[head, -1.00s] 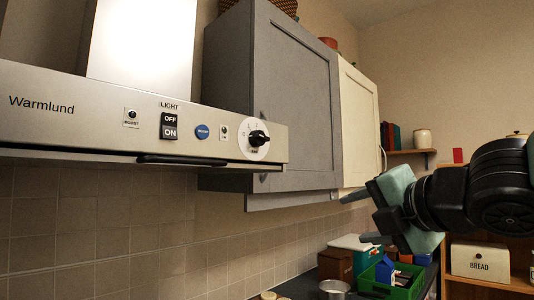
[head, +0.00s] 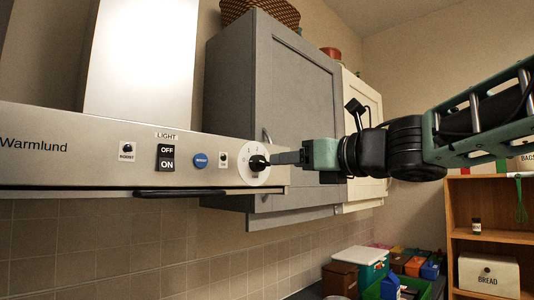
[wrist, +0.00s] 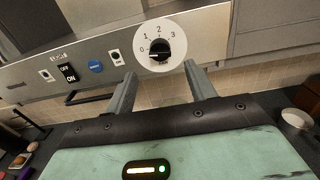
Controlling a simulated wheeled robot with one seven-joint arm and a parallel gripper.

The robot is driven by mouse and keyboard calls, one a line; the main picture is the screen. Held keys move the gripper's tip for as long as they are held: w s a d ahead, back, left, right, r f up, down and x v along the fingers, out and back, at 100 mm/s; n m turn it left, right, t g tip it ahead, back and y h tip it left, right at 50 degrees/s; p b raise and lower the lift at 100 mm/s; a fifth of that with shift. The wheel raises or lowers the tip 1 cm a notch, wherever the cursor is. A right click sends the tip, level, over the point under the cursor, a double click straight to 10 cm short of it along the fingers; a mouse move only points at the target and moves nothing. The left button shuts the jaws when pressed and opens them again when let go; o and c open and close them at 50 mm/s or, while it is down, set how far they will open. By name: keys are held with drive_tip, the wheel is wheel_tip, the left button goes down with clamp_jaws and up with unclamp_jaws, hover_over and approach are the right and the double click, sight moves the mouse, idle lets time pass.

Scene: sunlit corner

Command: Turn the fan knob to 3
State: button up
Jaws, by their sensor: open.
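The fan knob (head: 257,162) is black, on a round white dial at the right end of the steel hood front. In the wrist view the knob (wrist: 160,49) shows with marks 0, 1, 2 and 3 around it. Its pale pointer line faces left, near the 0. My gripper (head: 274,158) is at the knob's right in the head view, fingers pointing at the dial. In the wrist view my gripper (wrist: 160,70) is open, one finger to each side below the knob, with nothing held. I cannot tell whether a finger touches the knob.
The hood front (head: 60,145) also carries a black OFF/ON light switch (head: 166,157), a blue button (head: 200,160) and small switches. A grey cabinet (head: 290,110) stands right behind the dial. Boxes and a green crate (head: 375,288) sit on the counter below.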

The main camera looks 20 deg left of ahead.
sight(265, 163)
drive_tip(key=p+x, duration=0.2)
drive_tip(key=x, duration=0.4)
drive_tip(key=shift+r+p, duration=0.15)
drive_tip(key=shift+p, duration=0.15)
drive_tip(key=shift+x, duration=0.8)
drive_tip(key=shift+c, duration=0.3)
drive_tip(key=c, duration=0.9)
